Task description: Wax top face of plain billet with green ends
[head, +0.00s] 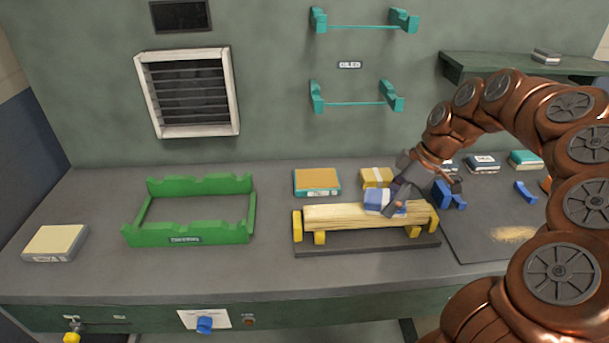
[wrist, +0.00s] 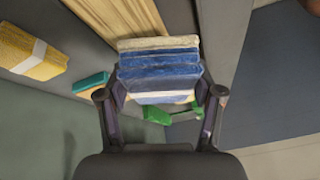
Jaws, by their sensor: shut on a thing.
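A pale wood billet (head: 335,214) lies level on yellow supports (head: 319,238) on a dark base, between yellow end posts; I cannot make out green on its ends. My gripper (head: 393,204) is over the billet's right half, shut on a blue block with pale bands (head: 375,202). The block is at the billet's top face and looks to touch it, though the contact line is not clear. In the wrist view, the blue block (wrist: 160,70) sits between both fingers of my gripper (wrist: 162,97), with a cream layer on its far side. The billet (wrist: 115,14) shows beyond it.
A green cradle frame (head: 185,238) stands empty at left, with a cream-topped block (head: 55,243) beyond it. An orange-topped block (head: 317,181) and a yellow banded block (head: 377,177) lie behind the billet. A blue stand (head: 448,196) and dark mat (head: 480,235) with sawdust (head: 513,234) are at right.

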